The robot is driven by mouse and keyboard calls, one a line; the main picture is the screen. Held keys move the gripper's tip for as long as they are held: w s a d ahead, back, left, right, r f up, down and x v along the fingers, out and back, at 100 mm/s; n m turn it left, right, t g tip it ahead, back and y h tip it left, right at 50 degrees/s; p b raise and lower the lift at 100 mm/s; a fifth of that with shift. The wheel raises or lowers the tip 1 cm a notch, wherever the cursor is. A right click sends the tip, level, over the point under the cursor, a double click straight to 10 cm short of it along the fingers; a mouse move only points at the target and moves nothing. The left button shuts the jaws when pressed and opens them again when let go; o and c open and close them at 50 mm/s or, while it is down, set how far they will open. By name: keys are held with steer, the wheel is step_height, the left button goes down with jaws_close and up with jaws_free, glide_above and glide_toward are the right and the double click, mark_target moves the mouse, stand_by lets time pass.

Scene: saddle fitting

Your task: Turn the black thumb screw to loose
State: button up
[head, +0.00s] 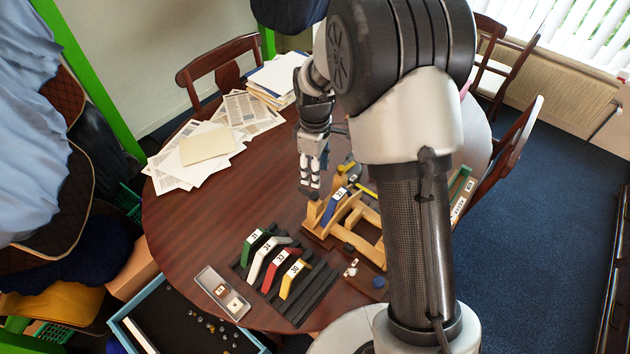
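A light wooden fixture (318,226) stands on the table, with a blue piece (334,206) bearing a white number label set in it. My gripper (309,187) points down at the fixture's left post, its tips at or just above the post top. A small dark shape shows at the tips; I cannot tell whether it is the black thumb screw or the finger pads. The finger gap is too small to read. Another small dark knob (349,248) shows at the fixture's front. My arm hides part of the fixture's right side.
A black rack (318,297) holds several numbered coloured pieces in front. A grey tray (222,293) with small parts lies left of it. Papers (208,150) cover the table's back left. A blue-rimmed box (180,312) stands at the front left. Bare wood (195,225) shows left of the rack.

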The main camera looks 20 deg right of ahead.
steer(key=shift+r, duration=1.45)
